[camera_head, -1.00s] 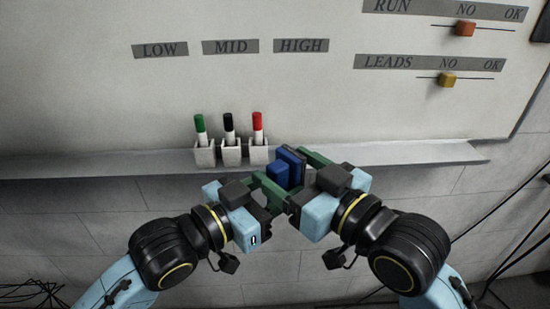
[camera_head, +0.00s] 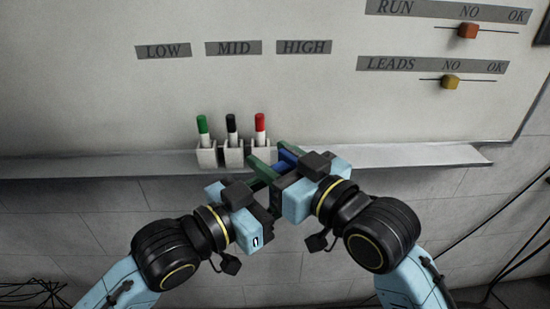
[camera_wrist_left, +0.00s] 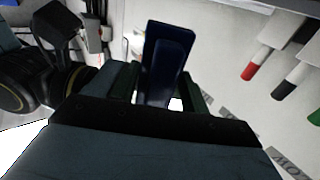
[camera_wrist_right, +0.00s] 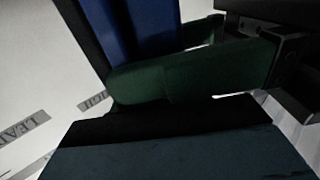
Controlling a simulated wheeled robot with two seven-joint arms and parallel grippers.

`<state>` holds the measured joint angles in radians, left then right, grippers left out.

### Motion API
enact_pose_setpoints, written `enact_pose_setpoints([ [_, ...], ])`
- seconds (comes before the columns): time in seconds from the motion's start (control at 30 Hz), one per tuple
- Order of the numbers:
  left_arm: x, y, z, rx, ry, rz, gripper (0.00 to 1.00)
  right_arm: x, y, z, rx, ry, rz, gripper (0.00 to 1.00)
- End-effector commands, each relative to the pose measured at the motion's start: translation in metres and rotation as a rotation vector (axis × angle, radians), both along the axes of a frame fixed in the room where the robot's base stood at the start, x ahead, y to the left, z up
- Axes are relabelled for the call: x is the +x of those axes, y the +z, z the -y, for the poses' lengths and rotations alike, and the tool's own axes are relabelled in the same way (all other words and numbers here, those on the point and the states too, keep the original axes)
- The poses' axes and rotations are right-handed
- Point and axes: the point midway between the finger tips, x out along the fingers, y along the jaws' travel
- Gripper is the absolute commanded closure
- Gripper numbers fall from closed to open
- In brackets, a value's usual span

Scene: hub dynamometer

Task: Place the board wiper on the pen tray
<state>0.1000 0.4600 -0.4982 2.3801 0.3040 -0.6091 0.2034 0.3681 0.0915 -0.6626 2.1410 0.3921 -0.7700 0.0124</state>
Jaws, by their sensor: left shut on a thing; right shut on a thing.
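The blue board wiper (camera_head: 287,157) is between my two grippers in front of the pen tray, partly hidden by green fingers. The pen tray (camera_head: 100,164) is the long grey ledge along the board's lower edge. My left gripper (camera_head: 264,173) is shut on the wiper, which stands up between its fingers in the left wrist view (camera_wrist_left: 165,60). My right gripper (camera_head: 276,160) is also shut on the wiper, which shows blue behind a green finger in the right wrist view (camera_wrist_right: 140,25). I cannot tell whether the wiper touches the tray.
White holders on the tray, just left of the wiper, hold a green pen (camera_head: 202,127), a black pen (camera_head: 231,126) and a red pen (camera_head: 260,125). The tray is clear to the right (camera_head: 420,156) and far left. Orange (camera_head: 468,31) and yellow (camera_head: 450,82) sliders are on the board.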

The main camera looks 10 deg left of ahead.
Motion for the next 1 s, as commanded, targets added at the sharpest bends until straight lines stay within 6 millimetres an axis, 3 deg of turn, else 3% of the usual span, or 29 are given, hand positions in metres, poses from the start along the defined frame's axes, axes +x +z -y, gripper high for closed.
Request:
enact_pose_setpoints([
  [0.03,0.001,0.000,0.000,0.000,0.001,0.000,0.53,-0.002,0.000,-0.002,0.002,0.008,-0.002,0.77],
  [0.23,0.001,0.000,0.000,0.000,0.001,0.000,0.29,-0.002,0.000,-0.002,0.001,0.007,-0.002,0.77],
  [0.57,0.003,-0.009,0.001,0.003,0.005,-0.012,0.29,-0.002,0.000,-0.001,0.001,0.005,-0.002,0.77],
  [0.67,0.009,-0.033,0.002,0.016,0.019,-0.038,0.29,-0.002,0.000,-0.001,0.001,0.005,-0.002,0.77],
  [0.77,0.024,-0.073,-0.003,0.040,0.058,-0.090,0.29,-0.002,0.000,-0.001,0.001,0.005,-0.002,0.77],
  [1.0,0.055,-0.193,-0.043,0.133,0.205,-0.271,0.29,-0.002,0.000,-0.001,0.002,0.005,-0.001,0.81],
])
